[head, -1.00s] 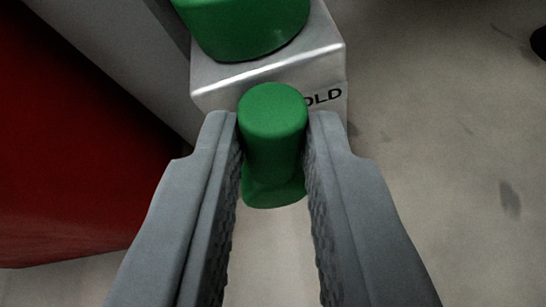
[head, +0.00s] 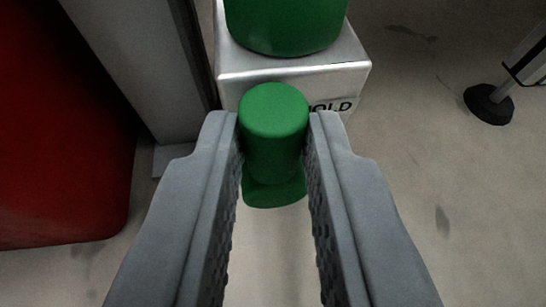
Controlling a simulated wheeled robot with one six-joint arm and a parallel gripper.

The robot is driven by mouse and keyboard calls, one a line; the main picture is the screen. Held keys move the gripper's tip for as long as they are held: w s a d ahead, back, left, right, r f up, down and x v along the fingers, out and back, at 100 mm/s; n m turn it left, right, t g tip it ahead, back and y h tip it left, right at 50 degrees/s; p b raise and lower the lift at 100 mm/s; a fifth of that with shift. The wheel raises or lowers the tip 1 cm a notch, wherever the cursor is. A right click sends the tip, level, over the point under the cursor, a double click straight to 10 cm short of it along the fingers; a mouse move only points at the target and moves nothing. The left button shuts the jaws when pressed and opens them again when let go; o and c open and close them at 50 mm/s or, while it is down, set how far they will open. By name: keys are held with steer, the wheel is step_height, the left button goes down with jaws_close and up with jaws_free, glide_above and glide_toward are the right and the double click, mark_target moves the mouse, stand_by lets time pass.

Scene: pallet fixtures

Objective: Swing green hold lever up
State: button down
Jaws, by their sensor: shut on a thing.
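The green hold lever's rounded grip (head: 273,130) stands between the two fingertips of my gripper (head: 274,135), in the middle of the head view. Both grey fingers touch its sides, so my gripper is shut on it. A wider green part of the lever shows just below the grip. Behind it is a metal box (head: 296,75) with a partly hidden label that reads "OLD". A large green rounded part (head: 286,25) sits on top of the box and is cut off by the top edge. How it joins the grip cannot be seen.
A grey post (head: 135,65) stands left of the box, with a large dark red body (head: 60,130) further left. At the right, a stand with a round black base (head: 489,104) rests on the floor. The concrete floor (head: 430,190) at right is otherwise clear.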

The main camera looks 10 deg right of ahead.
steer(key=c, duration=1.3)
jaws_free()
steer(key=v, duration=1.7)
steer(key=shift+r, duration=0.15)
steer(key=shift+s+a, duration=0.1)
steer(key=shift+s, duration=0.05)
